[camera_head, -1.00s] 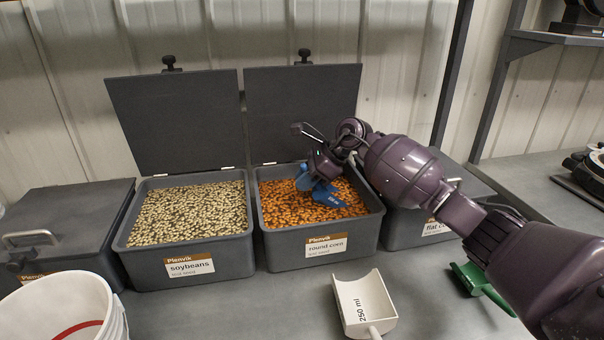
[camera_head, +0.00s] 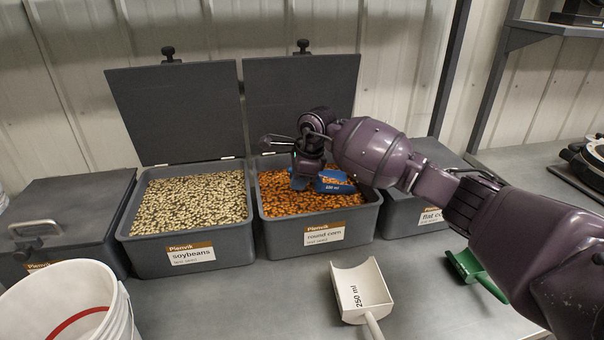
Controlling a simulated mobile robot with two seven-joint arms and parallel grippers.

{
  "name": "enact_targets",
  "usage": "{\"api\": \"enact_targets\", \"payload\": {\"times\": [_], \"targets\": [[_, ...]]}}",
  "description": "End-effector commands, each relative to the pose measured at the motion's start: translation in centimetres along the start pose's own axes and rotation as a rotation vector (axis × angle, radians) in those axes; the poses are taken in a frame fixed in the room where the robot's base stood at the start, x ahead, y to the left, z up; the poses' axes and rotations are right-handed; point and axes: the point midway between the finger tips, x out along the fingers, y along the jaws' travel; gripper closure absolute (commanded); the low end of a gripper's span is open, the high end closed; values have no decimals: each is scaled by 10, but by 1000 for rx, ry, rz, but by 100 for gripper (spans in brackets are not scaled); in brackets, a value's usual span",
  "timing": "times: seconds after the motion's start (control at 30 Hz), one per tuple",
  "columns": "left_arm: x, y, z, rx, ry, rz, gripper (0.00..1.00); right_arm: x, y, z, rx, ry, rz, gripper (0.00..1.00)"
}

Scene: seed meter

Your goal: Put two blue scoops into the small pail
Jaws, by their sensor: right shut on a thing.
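A blue scoop (camera_head: 333,184) is in the open round corn bin (camera_head: 313,238), low at the surface of the orange corn (camera_head: 296,200). My right gripper (camera_head: 305,175) is shut on the blue scoop at the left side of its bowl; the handle is mostly hidden by the gripper. Whether the scoop holds corn cannot be told. A white pail (camera_head: 63,303) with a red line inside stands at the lower left, partly cut off. It is the only pail in view. My left gripper is not in view.
The open soybeans bin (camera_head: 187,254) stands left of the corn bin. Closed bins stand at the far left (camera_head: 75,212) and right (camera_head: 398,222). A white 250 ml scoop (camera_head: 362,287) and a green scoop (camera_head: 465,266) lie on the table (camera_head: 240,310). Raised lids (camera_head: 300,100) stand behind.

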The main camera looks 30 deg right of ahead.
Motion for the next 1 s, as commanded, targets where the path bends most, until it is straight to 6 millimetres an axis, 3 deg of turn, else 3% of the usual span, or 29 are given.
{"api": "enact_targets", "payload": {"times": [0.27,0.5,1.0], "targets": [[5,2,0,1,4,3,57,20,4,7,-37,185,-12,100],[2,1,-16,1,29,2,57,-2,0,11,-36,184,-16,100],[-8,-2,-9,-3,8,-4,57,-34,-5,26,-41,214,-15,100]]}}
